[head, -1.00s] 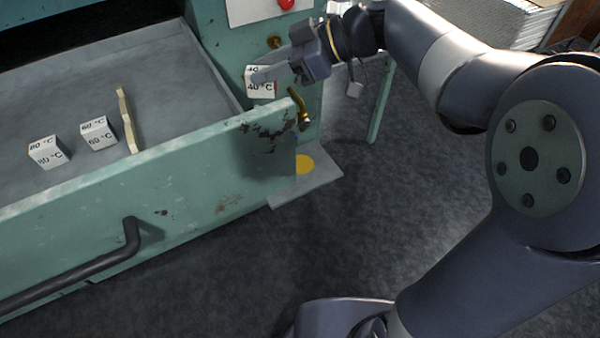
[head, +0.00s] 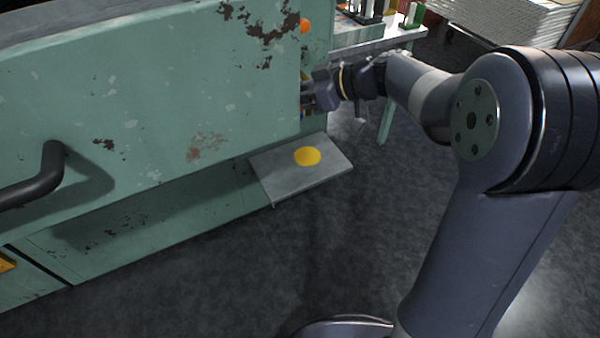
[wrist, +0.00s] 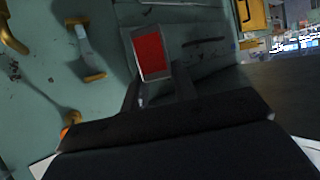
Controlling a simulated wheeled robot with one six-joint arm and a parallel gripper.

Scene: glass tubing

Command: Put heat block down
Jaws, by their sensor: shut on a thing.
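My gripper (head: 306,90) is beside the right end of the green drawer front (head: 130,85), above and behind the small grey shelf (head: 285,178) with a yellow round spot (head: 307,156). In the wrist view the fingers (wrist: 158,84) are shut on the heat block (wrist: 150,54), which shows a red face with a pale rim. The block is clear of the shelf as far as I can tell. In the head view the drawer front hides the block and part of the fingers.
A black drawer handle (head: 52,170) sticks out at the left. A bench (head: 375,42) with a rack (head: 365,12) stands behind my arm. Brass fittings (wrist: 90,60) show on the green wall in the wrist view. The dark floor (head: 240,265) in front is clear.

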